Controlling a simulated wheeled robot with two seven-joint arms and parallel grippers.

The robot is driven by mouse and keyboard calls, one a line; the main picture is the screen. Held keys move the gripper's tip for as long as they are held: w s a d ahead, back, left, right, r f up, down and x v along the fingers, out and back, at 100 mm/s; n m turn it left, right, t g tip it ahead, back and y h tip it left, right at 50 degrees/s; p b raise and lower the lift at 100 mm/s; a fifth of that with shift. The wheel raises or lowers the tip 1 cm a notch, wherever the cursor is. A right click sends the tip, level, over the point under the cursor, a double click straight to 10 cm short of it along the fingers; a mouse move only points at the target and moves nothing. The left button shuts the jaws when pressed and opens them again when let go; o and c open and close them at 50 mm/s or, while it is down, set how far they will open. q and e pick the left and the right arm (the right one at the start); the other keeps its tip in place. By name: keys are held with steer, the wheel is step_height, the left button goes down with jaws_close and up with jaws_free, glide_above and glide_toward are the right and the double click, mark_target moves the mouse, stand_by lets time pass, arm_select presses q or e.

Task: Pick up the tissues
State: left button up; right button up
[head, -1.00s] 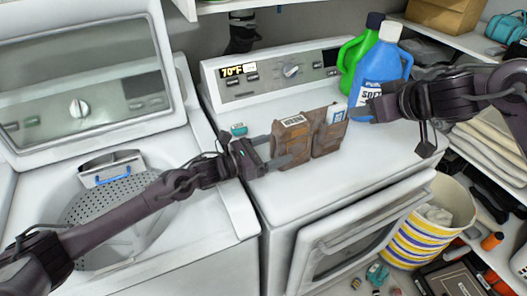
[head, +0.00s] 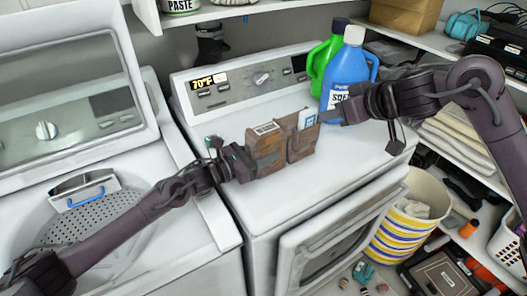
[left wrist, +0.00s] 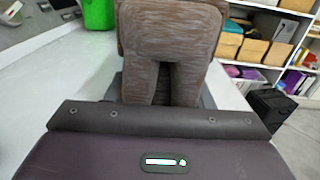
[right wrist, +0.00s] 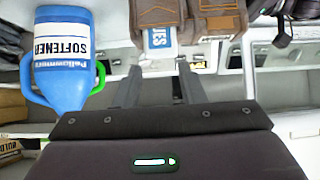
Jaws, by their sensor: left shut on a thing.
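My left gripper (head: 256,160) is shut on the pouch's left side. In the left wrist view the brown pouch (left wrist: 172,35) fills the space ahead of the jaws. My right gripper (head: 326,116) is beside the tissues, its two fingers apart. In the right wrist view the packet lies ahead of the gap; contact is unclear.
A blue softener bottle (head: 343,75) and a green bottle (head: 322,62) stand close behind my right gripper. The dryer's front top (head: 325,180) is clear. A striped basket (head: 408,215) stands at right, near shelves with folded cloth (head: 455,140). The washer is at left.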

arm_select(q)
steer(key=c, duration=0.4)
arm_select(e)
steer(key=shift+o, duration=0.4)
